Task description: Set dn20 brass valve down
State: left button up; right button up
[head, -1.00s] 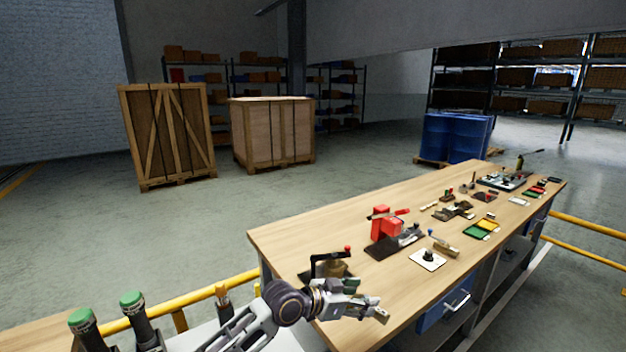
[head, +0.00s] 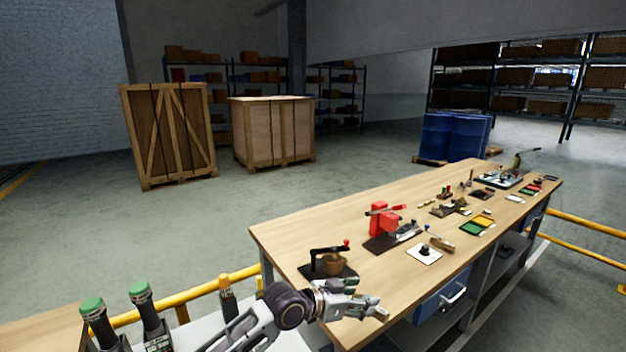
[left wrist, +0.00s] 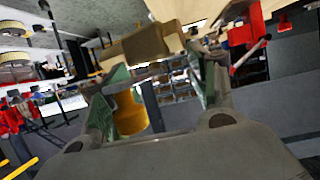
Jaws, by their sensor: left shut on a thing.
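My left gripper (head: 352,303) reaches in from the left over the near left end of the wooden workbench (head: 300,233). It is shut on a small tan-brown, brass-coloured piece, which I take to be the dn20 brass valve (head: 378,313). The piece sticks out at the fingertips near the bench's front edge; I cannot tell whether it touches the top. My right gripper is not in view.
A crank-handled device (head: 330,262) stands just behind my left gripper. A red tool (head: 383,222) on a dark base and a white plate (head: 424,254) lie farther right. Green-capped bottles (head: 92,306) stand at lower left, near a yellow rail (head: 195,297).

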pick_arm(q)
jog(key=shift+w+a+r+n+t+y, duration=0.3)
jog(key=shift+w+a+n+t, duration=0.1)
jog(key=shift+w+n+t, duration=0.15)
jog(key=w+a+r+n+t+y, duration=0.25)
jog(key=a+r, duration=0.25)
jog(key=r, duration=0.3)
jog(key=w+a+r+n+t+y, duration=0.1)
jog(key=w+a+r+n, duration=0.15)
jog(key=a+r, duration=0.4)
jog(key=a+r+n+t+y, duration=0.2)
jog(key=a+r+n+y, duration=0.15)
jog(key=a, duration=0.55)
jog(key=s+a+f+n+y, duration=0.2)
jog(key=s+a+f+y, duration=0.1)
jog(key=a+f, duration=0.65)
jog(key=s+a+f, duration=0.1)
jog(key=s+f, duration=0.2)
jog(key=f, duration=0.5)
jog(key=s+a+f+y, duration=0.1)
jog(key=s+f, duration=0.3)
jog(key=f, duration=0.5)
jog(key=shift+s+a+f, duration=0.2)
jog(key=shift+a, duration=0.2)
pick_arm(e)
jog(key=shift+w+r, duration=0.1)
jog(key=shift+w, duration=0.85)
